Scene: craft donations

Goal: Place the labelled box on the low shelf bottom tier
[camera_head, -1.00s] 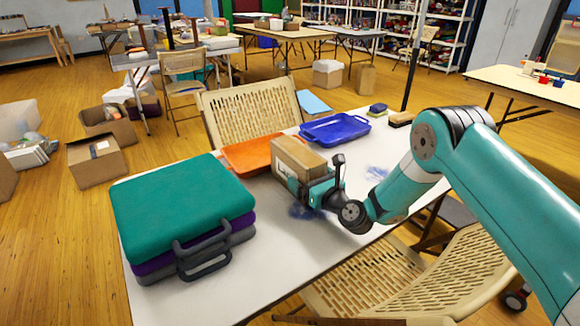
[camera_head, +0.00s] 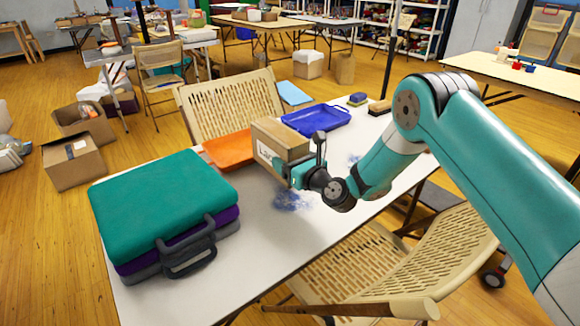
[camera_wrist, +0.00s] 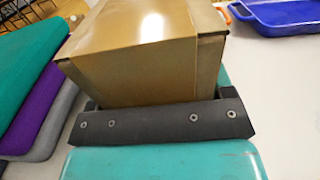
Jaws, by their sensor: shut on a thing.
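The labelled box (camera_head: 281,141) is brown cardboard with a white label on its left-hand face, seen in the head view. My gripper (camera_head: 288,172) is shut on its near lower side. In the wrist view the box (camera_wrist: 147,62) fills the upper middle, just beyond the dark gripper bar (camera_wrist: 160,121), and a small white patch shows on its top. The fingertips are hidden by the box. The box is at the white table, but I cannot tell whether it touches the top or hangs just above it. I cannot make out a low shelf for certain.
Stacked teal, purple and grey cases (camera_head: 165,212) stand left on the table (camera_head: 262,238). An orange tray (camera_head: 229,150) and a blue tray (camera_head: 316,119) lie behind the box. Folding chairs stand at the far side (camera_head: 232,105) and near side (camera_head: 400,262). Cardboard boxes (camera_head: 74,162) sit on the floor left.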

